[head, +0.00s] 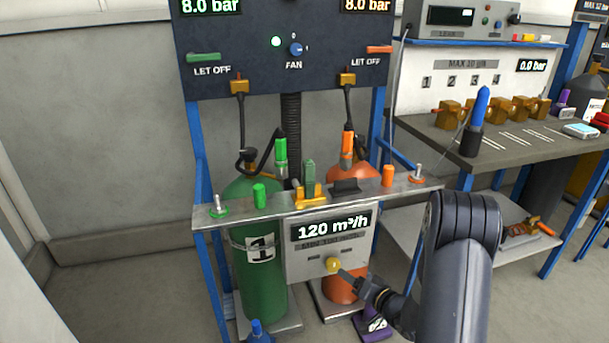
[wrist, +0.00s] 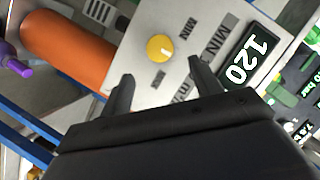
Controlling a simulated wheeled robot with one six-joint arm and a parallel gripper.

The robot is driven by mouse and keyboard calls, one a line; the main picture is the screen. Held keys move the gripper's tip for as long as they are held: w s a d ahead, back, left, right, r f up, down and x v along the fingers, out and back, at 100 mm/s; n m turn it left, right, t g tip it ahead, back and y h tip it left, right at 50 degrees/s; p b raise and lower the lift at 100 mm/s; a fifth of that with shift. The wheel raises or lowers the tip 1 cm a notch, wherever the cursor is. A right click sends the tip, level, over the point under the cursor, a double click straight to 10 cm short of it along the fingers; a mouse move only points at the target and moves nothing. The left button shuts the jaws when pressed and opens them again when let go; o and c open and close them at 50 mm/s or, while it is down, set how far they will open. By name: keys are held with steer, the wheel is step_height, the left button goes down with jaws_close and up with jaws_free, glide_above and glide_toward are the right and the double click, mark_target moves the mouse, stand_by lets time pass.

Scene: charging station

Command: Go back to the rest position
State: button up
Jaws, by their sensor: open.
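My gripper (wrist: 160,85) is open and empty in the wrist view, its two dark fingers apart. Just beyond the fingertips is a yellow knob (wrist: 160,47) on a light panel marked MIN. In the head view my gripper (head: 342,272) is at the panel's lower edge, close to the yellow knob (head: 333,264). Whether it touches the knob cannot be told. The panel display (head: 333,227) reads 120 m³/h. My arm reaches in from the lower right.
A green cylinder (head: 258,290) marked 1 and an orange cylinder (head: 350,183) stand behind the metal shelf (head: 235,216). A workbench (head: 500,150) with several brass valves is at right. A purple object (head: 373,328) is on the floor. Floor at left is clear.

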mark_target(335, 266)
steer(key=b+x, duration=0.1)
steer(key=x, duration=0.7)
steer(key=shift+w+a+f, duration=0.1)
steer(key=shift+w+a, duration=0.05)
steer(key=shift+w, duration=0.1)
steer(key=shift+s, duration=0.1)
